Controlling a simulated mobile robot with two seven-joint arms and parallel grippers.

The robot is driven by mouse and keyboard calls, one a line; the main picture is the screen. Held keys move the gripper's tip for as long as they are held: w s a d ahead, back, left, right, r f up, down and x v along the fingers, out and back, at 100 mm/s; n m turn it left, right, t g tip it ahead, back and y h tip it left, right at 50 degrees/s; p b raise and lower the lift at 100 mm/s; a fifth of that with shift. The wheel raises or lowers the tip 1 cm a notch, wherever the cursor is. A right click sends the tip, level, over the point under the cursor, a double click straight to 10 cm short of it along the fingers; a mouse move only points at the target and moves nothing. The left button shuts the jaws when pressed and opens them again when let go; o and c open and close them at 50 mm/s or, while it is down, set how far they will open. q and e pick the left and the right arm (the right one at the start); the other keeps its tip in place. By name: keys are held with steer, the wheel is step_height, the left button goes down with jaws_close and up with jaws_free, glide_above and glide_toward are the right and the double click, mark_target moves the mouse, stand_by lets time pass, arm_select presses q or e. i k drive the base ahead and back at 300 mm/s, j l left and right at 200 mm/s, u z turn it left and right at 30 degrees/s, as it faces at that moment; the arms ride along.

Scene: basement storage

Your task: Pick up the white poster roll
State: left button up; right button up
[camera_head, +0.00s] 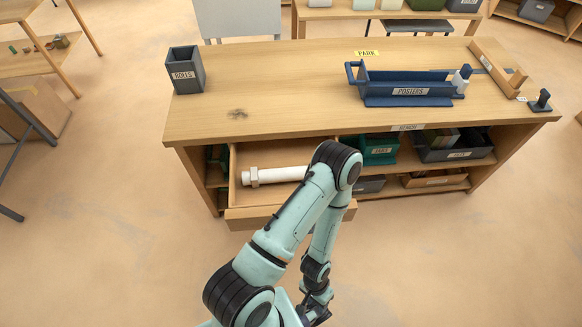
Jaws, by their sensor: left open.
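The white poster roll (282,174) lies on its side in an open drawer (243,215) at the front left of the workbench. My left arm crosses in front, hiding the roll's right end and part of the drawer. My left gripper (318,314) hangs low, in front of the bench and below the drawer in the picture, apart from the roll. It is open; nothing shows in it. My right gripper is not in view.
The workbench (290,75) carries a dark grey box (185,70) labelled "BOLTS", or similar, and a blue "POSTERS" tray (408,87). Bins, including a green one (378,150), fill the shelf under the top.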

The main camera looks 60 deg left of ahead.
mark_target(255, 177)
steer(key=k+j+z, duration=0.25)
steer(key=j, duration=0.2)
steer(key=k+j+z, duration=0.35)
steer(key=k+j, duration=0.75)
steer(key=k, duration=0.05)
